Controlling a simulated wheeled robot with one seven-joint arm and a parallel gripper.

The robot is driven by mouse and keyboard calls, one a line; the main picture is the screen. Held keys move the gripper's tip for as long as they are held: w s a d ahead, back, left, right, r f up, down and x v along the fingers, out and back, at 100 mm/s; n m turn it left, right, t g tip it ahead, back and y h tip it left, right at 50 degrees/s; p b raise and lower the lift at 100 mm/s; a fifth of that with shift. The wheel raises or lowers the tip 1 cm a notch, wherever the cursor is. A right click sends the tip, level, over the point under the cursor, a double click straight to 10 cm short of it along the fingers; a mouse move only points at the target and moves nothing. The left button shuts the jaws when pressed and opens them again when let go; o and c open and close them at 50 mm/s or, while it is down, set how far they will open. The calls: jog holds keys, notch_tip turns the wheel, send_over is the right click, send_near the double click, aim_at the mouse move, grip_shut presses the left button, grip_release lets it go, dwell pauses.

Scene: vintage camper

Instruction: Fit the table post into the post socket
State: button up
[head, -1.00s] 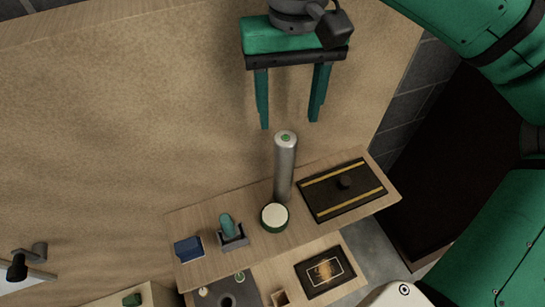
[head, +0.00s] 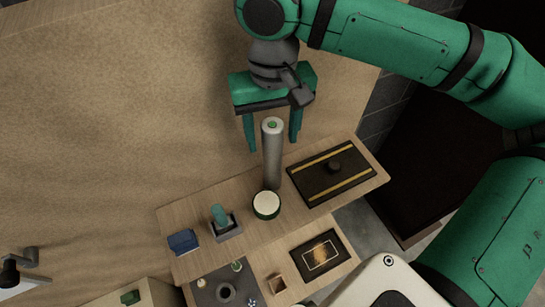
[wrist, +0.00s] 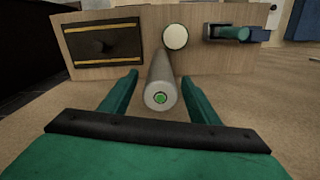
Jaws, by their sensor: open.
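The table post (head: 272,155) is a grey metal cylinder with a green dot on its end. It stands upright on the wooden shelf in the head view. In the wrist view the post (wrist: 161,88) lies between my two fingers, with its end facing the camera. My gripper (head: 273,148) is open, with one finger on each side of the post's upper part. I see gaps between the fingers and the post in the wrist view. A dark round hole in a grey plate (head: 226,291) on the lower surface may be the post socket.
On the shelf (head: 190,212) are a round white-topped green tin (head: 266,204), a black panel with yellow stripes and a knob (head: 318,178), a teal item in a grey holder (head: 222,219) and a blue box (head: 183,242). A small wooden box (head: 277,284) and a dark framed mat (head: 319,255) are below.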

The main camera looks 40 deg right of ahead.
grip_shut()
dwell(0.4)
